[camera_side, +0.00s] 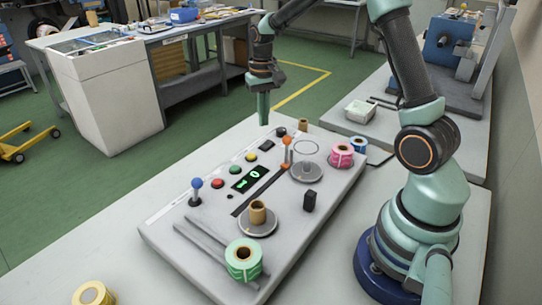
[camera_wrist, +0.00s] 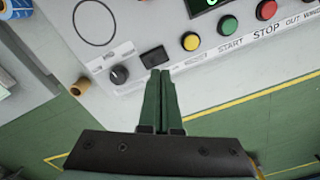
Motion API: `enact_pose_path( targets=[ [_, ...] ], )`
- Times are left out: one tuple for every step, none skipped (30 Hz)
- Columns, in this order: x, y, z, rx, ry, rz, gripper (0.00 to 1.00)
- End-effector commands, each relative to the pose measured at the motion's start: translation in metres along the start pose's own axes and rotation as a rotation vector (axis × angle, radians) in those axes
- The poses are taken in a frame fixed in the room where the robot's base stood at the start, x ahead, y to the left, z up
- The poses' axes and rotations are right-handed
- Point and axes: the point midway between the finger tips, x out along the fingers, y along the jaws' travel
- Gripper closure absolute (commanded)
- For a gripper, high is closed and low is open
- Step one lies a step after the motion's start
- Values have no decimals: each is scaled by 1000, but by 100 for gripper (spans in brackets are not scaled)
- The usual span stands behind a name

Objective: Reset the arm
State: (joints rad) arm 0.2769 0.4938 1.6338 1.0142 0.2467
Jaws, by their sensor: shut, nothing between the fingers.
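My gripper (camera_side: 263,108) is shut and empty, pointing down above the far edge of the grey control panel (camera_side: 165,222). In the wrist view the closed green fingers (camera_wrist: 160,78) lie over the panel's edge, just below a black square button (camera_wrist: 154,57). A dark knob (camera_wrist: 120,74) is left of the fingertips, and a yellow button (camera_wrist: 190,41) and a green button (camera_wrist: 227,24) are to the right. I cannot tell the exact height of the fingertips above the panel.
On the panel are a blue-topped lever (camera_side: 196,184), an orange-topped lever (camera_side: 286,140), a brown core (camera_side: 258,212) on a disc and a green roll (camera_side: 243,258). Green floor lies beyond the panel's far edge.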

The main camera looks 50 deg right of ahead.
Motion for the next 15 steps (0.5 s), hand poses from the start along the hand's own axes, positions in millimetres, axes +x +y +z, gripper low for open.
enact_pose_path(
  targets=[
    [-2, 0, 0, 0, 1, 0, 100],
    [-2, 0, 0, 0, 1, 0, 100],
    [-2, 0, 0, 0, 0, 0, 100],
    [-2, 0, 0, 0, 0, 0, 100],
    [-2, 0, 0, 0, 0, 0, 100],
    [-2, 0, 0, 0, 0, 0, 100],
    [-2, 0, 0, 0, 0, 0, 100],
    [-2, 0, 0, 0, 0, 0, 100],
    [-2, 0, 0, 0, 1, 0, 100],
    [-3, 0, 0, -1, 2, 0, 100],
    [-4, -1, 1, -4, 4, -1, 100],
    [-7, -2, 2, -9, 10, -2, 100],
    [-10, -3, 4, -15, 15, -4, 100],
    [-15, -4, 6, -23, 24, -6, 100],
    [-22, -7, 10, -37, 37, -9, 100]
  ],
)
